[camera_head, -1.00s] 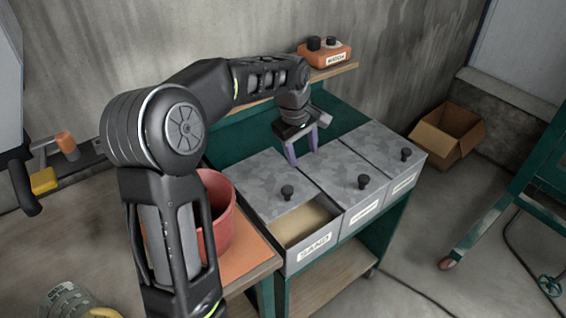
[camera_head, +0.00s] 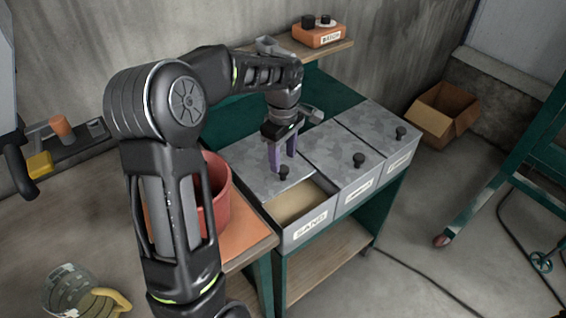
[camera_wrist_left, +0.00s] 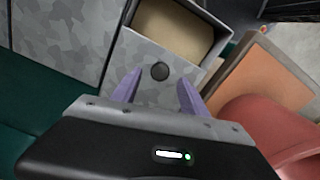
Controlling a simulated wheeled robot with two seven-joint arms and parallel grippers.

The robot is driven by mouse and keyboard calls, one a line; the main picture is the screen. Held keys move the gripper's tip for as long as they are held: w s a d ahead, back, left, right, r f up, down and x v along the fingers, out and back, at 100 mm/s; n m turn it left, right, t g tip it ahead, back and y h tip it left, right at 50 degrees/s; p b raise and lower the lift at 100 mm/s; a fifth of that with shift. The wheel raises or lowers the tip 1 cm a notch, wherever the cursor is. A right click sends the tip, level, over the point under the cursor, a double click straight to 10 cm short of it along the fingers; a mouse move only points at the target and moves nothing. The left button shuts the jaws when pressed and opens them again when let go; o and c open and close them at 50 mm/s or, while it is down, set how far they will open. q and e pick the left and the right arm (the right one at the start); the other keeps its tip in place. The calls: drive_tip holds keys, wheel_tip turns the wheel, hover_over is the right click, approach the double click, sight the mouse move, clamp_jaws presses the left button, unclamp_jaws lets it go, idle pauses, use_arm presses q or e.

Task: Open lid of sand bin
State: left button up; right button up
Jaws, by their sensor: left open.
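The sand bin (camera_head: 304,231) is the leftmost grey bin, with a SAND label on its front. Its grey mottled lid (camera_head: 257,180) sits pushed back, so the front part is uncovered and tan sand (camera_head: 298,203) shows. A dark round knob (camera_head: 284,172) stands near the lid's front edge; in the left wrist view the knob (camera_wrist_left: 159,71) lies just beyond and between the fingertips. My left gripper (camera_head: 282,170) is open above the lid, its purple fingers pointing down close behind the knob. Whether they touch the lid is unclear. My right gripper is not in view.
Two more lidded bins stand to the right, with knobs (camera_head: 358,160) and (camera_head: 401,133). A red bucket (camera_head: 216,205) is left of the sand bin. A cardboard box (camera_head: 443,113) lies on the floor at right.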

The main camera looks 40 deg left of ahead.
sight(283, 168)
use_arm(q)
drive_tip(key=shift+f, duration=1.7)
drive_tip(key=shift+c, duration=0.3)
clamp_jaws()
